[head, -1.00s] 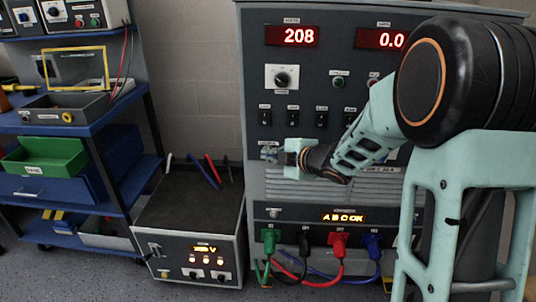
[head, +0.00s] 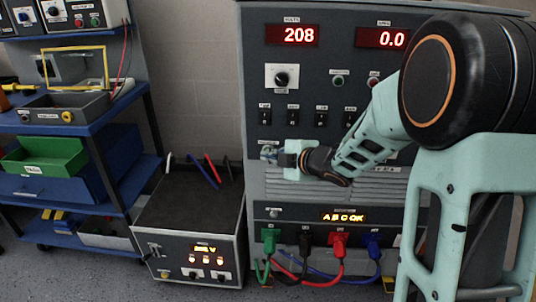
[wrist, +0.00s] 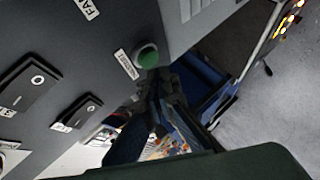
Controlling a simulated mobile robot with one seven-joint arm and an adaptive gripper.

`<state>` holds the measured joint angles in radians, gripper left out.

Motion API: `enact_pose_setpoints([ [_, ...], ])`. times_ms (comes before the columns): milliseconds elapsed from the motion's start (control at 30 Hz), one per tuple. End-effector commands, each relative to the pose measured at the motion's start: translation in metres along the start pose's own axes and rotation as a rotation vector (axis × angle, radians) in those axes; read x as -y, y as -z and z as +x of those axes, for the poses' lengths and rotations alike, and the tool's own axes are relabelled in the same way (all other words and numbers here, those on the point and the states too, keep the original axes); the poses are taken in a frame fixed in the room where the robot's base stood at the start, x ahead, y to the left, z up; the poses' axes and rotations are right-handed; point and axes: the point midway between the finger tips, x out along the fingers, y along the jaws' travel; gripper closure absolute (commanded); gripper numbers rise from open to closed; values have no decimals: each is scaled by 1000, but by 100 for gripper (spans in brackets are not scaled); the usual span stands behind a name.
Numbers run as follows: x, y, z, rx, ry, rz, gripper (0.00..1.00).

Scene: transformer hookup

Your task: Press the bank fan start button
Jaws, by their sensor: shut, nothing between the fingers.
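The bank fan start button is a green round button (wrist: 147,55) on the dark panel in the wrist view, with a white label (wrist: 125,64) beside it. My gripper (wrist: 152,80) is shut and empty, its fingertips right at the button's lower edge in that view. I cannot tell whether they touch it. In the head view my gripper (head: 268,154) is at the left side of the tall grey cabinet (head: 256,60), below the switch row.
The cabinet also carries a green button (head: 337,82), a red button (head: 374,82), a rotary knob (head: 281,78) and several black rocker switches (head: 265,117). Coloured plugs (head: 338,241) are below. A bench unit (head: 200,262) stands at the lower left. A blue shelf rack (head: 110,205) stands farther left.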

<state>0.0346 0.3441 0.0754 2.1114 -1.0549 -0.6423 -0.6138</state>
Motion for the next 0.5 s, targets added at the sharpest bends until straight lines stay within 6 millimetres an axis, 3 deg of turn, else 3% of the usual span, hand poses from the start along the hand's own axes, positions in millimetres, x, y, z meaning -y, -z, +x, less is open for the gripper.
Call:
enact_pose_setpoints([
  [500,21,21,-28,-1,0,-2,100],
])
